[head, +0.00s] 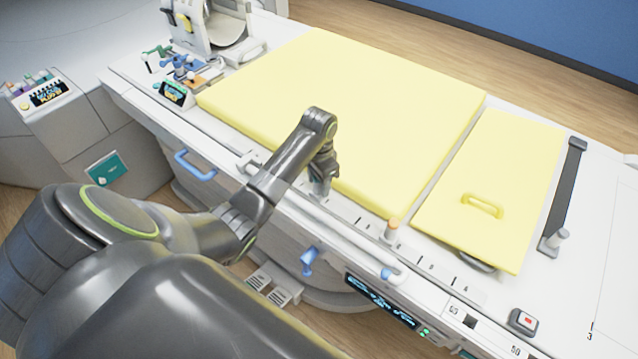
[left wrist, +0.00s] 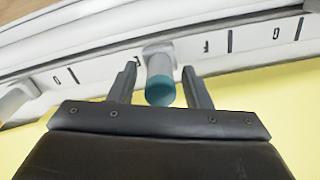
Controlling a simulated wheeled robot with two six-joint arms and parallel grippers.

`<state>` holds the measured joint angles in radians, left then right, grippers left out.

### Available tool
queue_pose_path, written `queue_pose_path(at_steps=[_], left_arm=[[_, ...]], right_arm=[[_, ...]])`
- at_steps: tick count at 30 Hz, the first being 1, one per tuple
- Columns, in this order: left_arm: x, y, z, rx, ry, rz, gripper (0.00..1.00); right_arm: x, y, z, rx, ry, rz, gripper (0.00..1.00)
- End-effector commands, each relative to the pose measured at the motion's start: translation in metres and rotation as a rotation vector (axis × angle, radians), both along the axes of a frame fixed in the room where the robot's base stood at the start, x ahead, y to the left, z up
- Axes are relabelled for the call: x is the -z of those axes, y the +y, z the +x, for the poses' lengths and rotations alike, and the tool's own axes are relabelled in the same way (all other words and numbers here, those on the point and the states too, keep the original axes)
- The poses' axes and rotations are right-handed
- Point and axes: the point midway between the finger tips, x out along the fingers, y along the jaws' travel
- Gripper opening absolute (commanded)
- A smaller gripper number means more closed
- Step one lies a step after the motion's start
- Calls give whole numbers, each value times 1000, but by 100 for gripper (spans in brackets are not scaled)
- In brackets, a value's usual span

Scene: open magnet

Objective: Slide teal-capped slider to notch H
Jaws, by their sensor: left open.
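The teal-capped slider (left wrist: 160,78) shows in the left wrist view as a short grey post with a teal top, on the lettered white rail. My left gripper (left wrist: 159,84) is open, with one finger on each side of the post and small gaps between. The slider stands just left of the letter F in that view; G (left wrist: 276,33) is further right, and notch H is not in that picture. In the head view my left gripper (head: 322,186) is down at the rail, and it hides the slider. My right gripper is out of view.
An orange-capped post (head: 391,229) stands further right along the table edge. Yellow pads (head: 350,110) lie beside the rail, one with a yellow handle (head: 482,206). Blue handles (head: 309,262) and a dark display (head: 380,300) are on the front side.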

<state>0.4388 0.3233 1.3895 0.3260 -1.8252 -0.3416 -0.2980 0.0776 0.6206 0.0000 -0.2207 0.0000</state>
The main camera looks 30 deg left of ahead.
Motion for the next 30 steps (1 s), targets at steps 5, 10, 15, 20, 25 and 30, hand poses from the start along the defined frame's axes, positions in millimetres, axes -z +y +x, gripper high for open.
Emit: queue_pose_path(at_steps=[5, 10, 15, 20, 25, 30], left_arm=[[0, 0, 0, 0, 0, 0, 44], [0, 0, 0, 0, 0, 0, 36], [0, 0, 0, 0, 0, 0, 14], [0, 0, 0, 0, -1, 0, 0], [0, 0, 0, 0, -1, 0, 0], [-1, 11, 1, 0, -1, 2, 0]], right_arm=[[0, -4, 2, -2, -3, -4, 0], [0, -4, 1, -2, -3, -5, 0], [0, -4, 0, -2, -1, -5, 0], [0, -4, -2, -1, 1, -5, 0], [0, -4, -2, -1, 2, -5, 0], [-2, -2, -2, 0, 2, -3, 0]])
